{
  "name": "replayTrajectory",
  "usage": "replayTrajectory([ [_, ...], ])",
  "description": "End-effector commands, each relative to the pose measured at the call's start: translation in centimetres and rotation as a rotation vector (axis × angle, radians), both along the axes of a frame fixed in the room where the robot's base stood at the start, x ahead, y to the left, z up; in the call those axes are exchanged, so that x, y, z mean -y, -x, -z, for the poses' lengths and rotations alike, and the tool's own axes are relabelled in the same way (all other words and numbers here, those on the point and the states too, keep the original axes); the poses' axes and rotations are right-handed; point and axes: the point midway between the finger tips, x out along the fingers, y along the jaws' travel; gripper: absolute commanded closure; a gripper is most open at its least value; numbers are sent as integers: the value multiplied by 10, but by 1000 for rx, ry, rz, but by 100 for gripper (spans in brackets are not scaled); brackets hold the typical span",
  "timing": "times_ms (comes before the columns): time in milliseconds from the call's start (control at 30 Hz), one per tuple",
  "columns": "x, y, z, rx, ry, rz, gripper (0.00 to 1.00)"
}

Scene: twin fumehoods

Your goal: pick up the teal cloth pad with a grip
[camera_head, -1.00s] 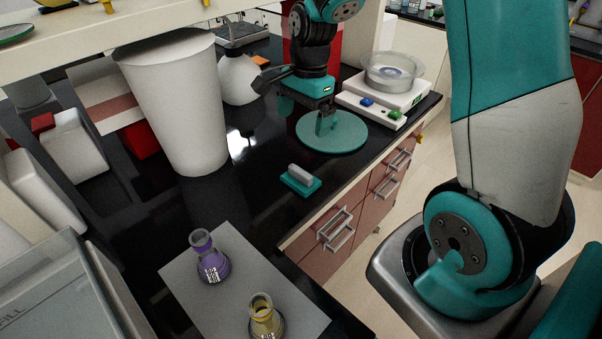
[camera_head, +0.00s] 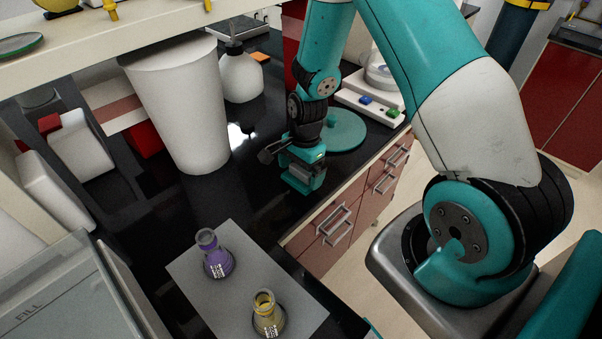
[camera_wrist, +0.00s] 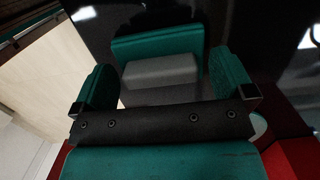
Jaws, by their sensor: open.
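The teal cloth pad (camera_wrist: 150,45) lies on the black bench top, with its grey block-shaped grip (camera_wrist: 160,70) standing on it. In the wrist view the grip is between the two teal fingers of my gripper (camera_wrist: 160,64). The fingers are apart, with a gap on each side of the grip. In the head view my gripper (camera_head: 303,178) points down over the pad's place near the bench's front edge and hides most of the pad. I cannot tell how high the fingertips are above the bench.
A round teal disc (camera_head: 345,130) lies just behind my gripper, with a white balance (camera_head: 370,103) beyond it. A tall white container (camera_head: 182,110) stands to the left. Purple (camera_head: 214,258) and yellow (camera_head: 267,315) flasks stand on a grey mat (camera_head: 235,290) in front.

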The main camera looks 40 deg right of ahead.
Motion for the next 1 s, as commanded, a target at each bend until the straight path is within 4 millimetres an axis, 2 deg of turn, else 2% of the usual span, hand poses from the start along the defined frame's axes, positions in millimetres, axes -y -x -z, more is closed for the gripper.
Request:
replayTrajectory([
  [267, -1, 0, 4, 2, 1, -1, 0],
  [500, -1, 0, 4, 1, 0, -1, 49],
  [833, -1, -1, 1, 2, 0, -1, 49],
  [1000, -1, -2, -13, 5, 0, 0, 49],
])
